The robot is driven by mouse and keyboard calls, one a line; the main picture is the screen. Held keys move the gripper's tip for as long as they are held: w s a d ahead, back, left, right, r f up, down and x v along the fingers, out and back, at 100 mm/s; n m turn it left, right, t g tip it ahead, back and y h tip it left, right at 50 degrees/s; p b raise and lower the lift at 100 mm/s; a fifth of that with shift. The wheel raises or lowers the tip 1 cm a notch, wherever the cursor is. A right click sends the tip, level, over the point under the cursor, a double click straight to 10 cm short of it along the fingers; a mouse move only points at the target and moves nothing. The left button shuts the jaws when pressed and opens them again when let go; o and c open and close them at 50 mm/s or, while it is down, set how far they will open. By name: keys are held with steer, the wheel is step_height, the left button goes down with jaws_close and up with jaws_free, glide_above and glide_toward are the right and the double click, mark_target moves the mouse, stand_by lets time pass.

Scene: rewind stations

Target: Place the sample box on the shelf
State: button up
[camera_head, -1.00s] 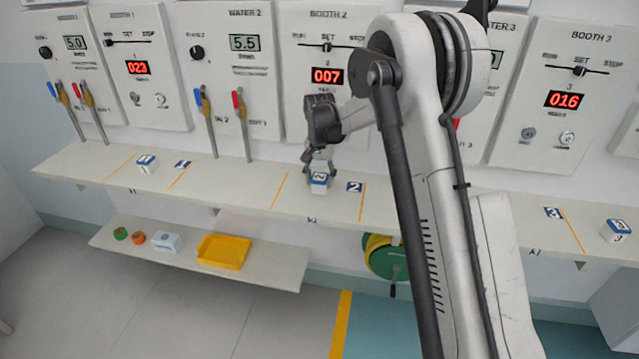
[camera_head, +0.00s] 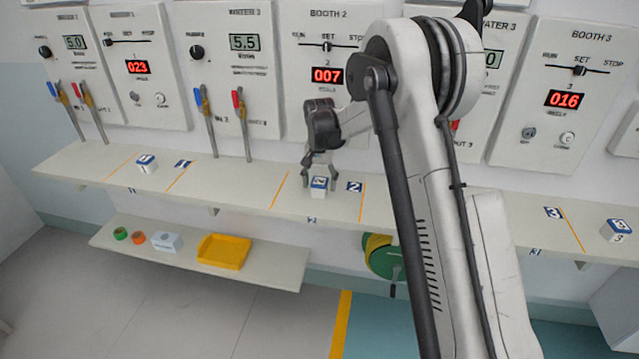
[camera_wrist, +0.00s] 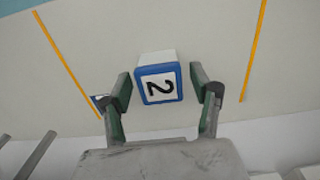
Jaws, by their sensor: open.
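A small white box with a blue-edged top marked 2 (camera_head: 319,184) sits on the long shelf (camera_head: 235,189), between two yellow lines in the booth 2 section. In the wrist view the box (camera_wrist: 159,84) lies between my two spread fingers, with a gap on each side. My gripper (camera_head: 319,178) is open around or just above the box; it also shows in the wrist view (camera_wrist: 163,98). Similar boxes marked 1 (camera_head: 147,163) and 3 (camera_head: 620,230) stand on the same shelf at the left and far right.
A lower shelf (camera_head: 265,274) holds a yellow tray (camera_head: 224,251), a white box (camera_head: 167,241), and green and orange rolls. Levers (camera_head: 207,120) rise behind the long shelf. A green reel (camera_head: 384,257) hangs below it. My arm covers the middle right.

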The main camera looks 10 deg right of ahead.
mark_target(320, 182)
step_height(320, 182, up, 12)
steer(key=s+r+n+t, duration=0.1)
steer(key=s+r+t, duration=0.1)
steer(key=s+r, duration=0.75)
steer(key=s+r+n+t, duration=0.2)
steer(key=s+r, duration=0.2)
steer(key=s, duration=0.8)
steer(key=s+f+n+t, duration=0.1)
steer(key=s+f, duration=0.1)
steer(key=s, duration=0.8)
steer(key=s+f+n+t, duration=0.1)
steer(key=s+f+t, duration=0.1)
steer(key=s, duration=0.8)
steer(key=shift+a+f, duration=0.4)
steer(key=shift+f, duration=0.1)
